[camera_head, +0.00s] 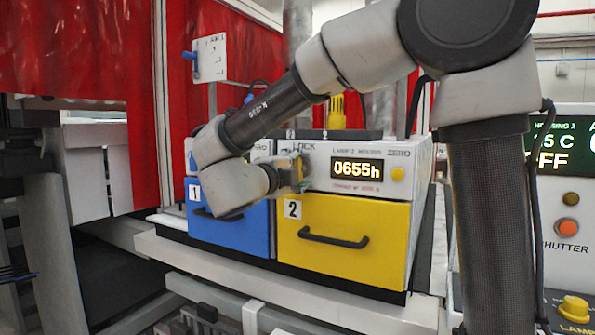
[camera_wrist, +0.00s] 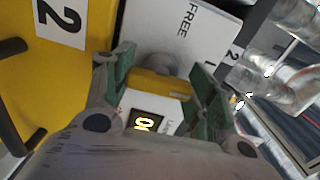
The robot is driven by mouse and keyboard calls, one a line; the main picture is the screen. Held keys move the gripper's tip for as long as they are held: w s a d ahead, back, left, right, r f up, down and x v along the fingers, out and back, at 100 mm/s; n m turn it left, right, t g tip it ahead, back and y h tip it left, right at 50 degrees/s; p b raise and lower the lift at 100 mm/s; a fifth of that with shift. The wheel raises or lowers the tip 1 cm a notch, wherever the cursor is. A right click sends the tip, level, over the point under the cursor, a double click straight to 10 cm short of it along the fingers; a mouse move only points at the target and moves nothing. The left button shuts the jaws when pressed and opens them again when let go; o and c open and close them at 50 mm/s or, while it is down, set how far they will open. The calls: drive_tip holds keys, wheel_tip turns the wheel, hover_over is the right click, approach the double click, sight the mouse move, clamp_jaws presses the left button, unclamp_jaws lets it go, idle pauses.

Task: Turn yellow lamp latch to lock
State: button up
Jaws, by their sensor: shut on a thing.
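The yellow lamp unit (camera_head: 345,255), numbered 2, has a yellow front with a black handle and a white upper panel with a "0655h" display (camera_head: 357,170). Its yellow latch (camera_wrist: 158,84) shows in the wrist view as a bar across a grey round hub, between my green-padded fingers. My gripper (camera_wrist: 162,80) is shut on the latch. In the head view my gripper (camera_head: 298,172) is at the left of the white panel and hides the latch. A "FREE" label (camera_wrist: 190,20) shows beyond the hub in the wrist view; a "LOCK" label (camera_head: 302,147) shows above my gripper in the head view.
A blue unit (camera_head: 240,235), numbered 1, stands directly left of the yellow one, partly behind my wrist. Both rest on a pale ledge (camera_head: 270,290). A yellow knob (camera_head: 398,174) sits right of the display. A control panel with a shutter button (camera_head: 568,227) stands at the far right.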

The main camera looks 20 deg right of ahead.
drive_tip(key=shift+m, duration=0.4)
drive_tip(key=o, duration=1)
drive_tip(key=v, duration=1.2)
